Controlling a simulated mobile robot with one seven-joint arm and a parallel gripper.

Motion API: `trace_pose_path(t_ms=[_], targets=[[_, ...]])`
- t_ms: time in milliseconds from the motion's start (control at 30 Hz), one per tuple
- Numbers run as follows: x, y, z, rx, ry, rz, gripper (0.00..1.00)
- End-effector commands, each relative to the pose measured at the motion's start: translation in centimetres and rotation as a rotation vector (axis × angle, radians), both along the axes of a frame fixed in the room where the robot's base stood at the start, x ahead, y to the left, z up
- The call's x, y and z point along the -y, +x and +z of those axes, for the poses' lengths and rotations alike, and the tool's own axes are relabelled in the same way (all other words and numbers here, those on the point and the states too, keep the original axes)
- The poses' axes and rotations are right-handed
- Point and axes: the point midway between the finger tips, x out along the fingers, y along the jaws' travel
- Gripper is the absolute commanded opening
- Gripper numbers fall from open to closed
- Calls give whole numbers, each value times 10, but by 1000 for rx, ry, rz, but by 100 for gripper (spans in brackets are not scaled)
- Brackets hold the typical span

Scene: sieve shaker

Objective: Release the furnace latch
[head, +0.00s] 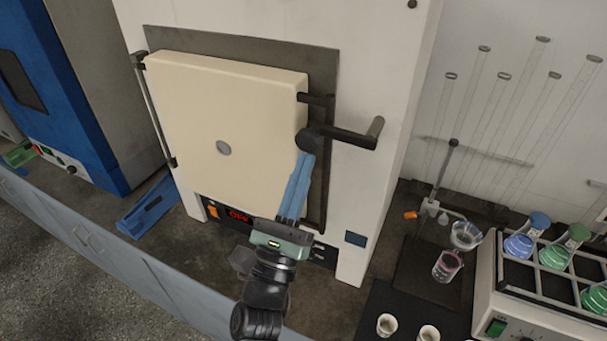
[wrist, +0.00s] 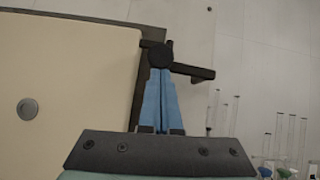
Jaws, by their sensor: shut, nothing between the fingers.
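The furnace door (head: 225,125) is a cream slab, closed against the white furnace body. The black latch (head: 345,136) sits at the door's right edge, with a round hub and a bar reaching right to a bent end. The latch also shows in the wrist view (wrist: 190,70). My gripper (head: 306,160) has long blue fingers, shut together and empty. Its fingertips are just below the latch hub and overlap it in the head view; in the wrist view (wrist: 159,72) they reach up to the hub. I cannot tell whether they touch it.
A red display (head: 239,216) glows below the door. A blue cabinet (head: 75,90) stands at the left. On the right are a burette stand (head: 440,185), small crucibles (head: 387,325) and a shaker with coloured flasks (head: 518,245). The space right of the latch, before the furnace wall, is clear.

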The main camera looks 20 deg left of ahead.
Motion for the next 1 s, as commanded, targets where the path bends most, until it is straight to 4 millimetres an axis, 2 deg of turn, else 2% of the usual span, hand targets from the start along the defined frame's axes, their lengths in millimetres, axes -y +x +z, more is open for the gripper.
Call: trace_pose_path(t_ms=[367,633,1000], targets=[[-6,0,10,11,156,4,0],[-10,0,30,19,405,6,0],[-6,-1,60,30,759,4,0]])
